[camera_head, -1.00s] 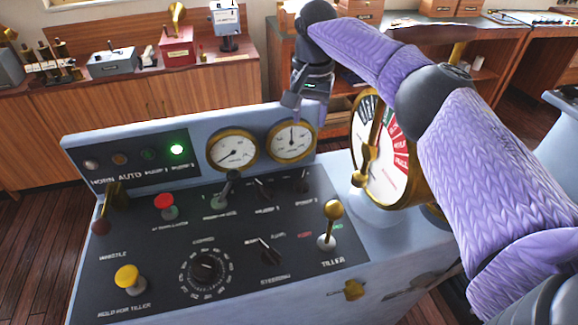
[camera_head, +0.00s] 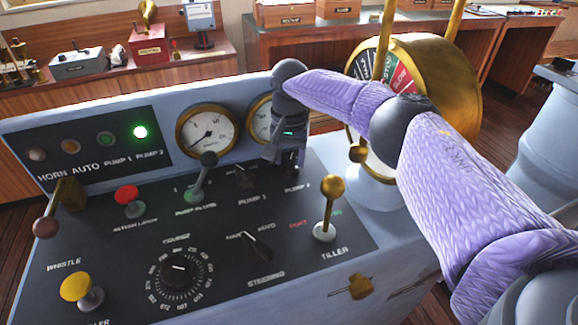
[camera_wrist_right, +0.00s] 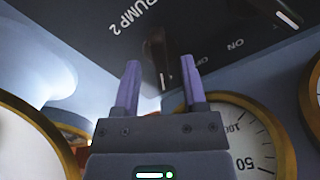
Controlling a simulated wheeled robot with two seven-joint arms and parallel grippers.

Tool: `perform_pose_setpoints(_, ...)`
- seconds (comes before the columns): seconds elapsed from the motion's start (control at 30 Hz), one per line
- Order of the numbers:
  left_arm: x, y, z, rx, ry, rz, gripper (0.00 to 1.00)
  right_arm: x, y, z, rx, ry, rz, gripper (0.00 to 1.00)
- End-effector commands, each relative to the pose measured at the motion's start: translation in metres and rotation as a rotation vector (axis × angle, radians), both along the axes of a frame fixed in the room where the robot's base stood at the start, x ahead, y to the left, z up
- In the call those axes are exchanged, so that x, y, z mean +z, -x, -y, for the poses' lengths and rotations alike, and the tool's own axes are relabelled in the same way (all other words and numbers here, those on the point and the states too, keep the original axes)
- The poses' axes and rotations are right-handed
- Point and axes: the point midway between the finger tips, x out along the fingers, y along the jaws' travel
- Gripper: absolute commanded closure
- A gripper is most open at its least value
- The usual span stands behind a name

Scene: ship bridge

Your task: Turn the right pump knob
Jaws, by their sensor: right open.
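The right pump knob, a black pointer knob (camera_wrist_right: 158,58) labelled PUMP 2, shows in the right wrist view beside the words OFF and ON. It appears between my fingertips there; I cannot tell whether they touch it. My right gripper (camera_wrist_right: 160,64) is open, with two purple fingers apart. In the head view my right gripper (camera_head: 289,176) hangs over the PUMP 2 spot and mostly hides the knob. My left gripper is not in view.
The PUMP 1 knob (camera_head: 245,178) is just left of my gripper. A black lever (camera_head: 205,175) and the brass-topped tiller lever (camera_head: 328,208) stand up nearby. A gauge (camera_head: 207,131) is behind, and the brass telegraph (camera_head: 455,85) is close to my right arm. A green light (camera_head: 140,132) is lit.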

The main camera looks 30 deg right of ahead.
Motion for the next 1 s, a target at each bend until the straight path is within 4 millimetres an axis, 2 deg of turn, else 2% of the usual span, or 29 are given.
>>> perform_pose_setpoints(0.03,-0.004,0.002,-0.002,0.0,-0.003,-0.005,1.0,-0.008,0.0,0.0,0.0,0.0,-0.003,0.46)
perform_pose_setpoints(0.1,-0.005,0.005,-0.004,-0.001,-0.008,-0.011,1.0,-0.012,0.0,0.0,0.0,0.0,-0.001,0.46)
perform_pose_setpoints(0.37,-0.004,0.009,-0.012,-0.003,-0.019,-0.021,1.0,-0.013,0.0,0.0,0.0,-0.001,0.001,0.46)
perform_pose_setpoints(0.6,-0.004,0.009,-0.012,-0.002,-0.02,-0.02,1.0,-0.013,0.0,0.0,0.0,0.0,0.0,0.96)
perform_pose_setpoints(0.63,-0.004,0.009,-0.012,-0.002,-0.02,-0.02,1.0,-0.013,0.0,0.0,0.0,0.0,0.0,1.0)
perform_pose_setpoints(1.0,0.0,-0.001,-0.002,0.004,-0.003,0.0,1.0,-0.011,0.0,0.0,0.014,-0.001,-0.001,1.0)
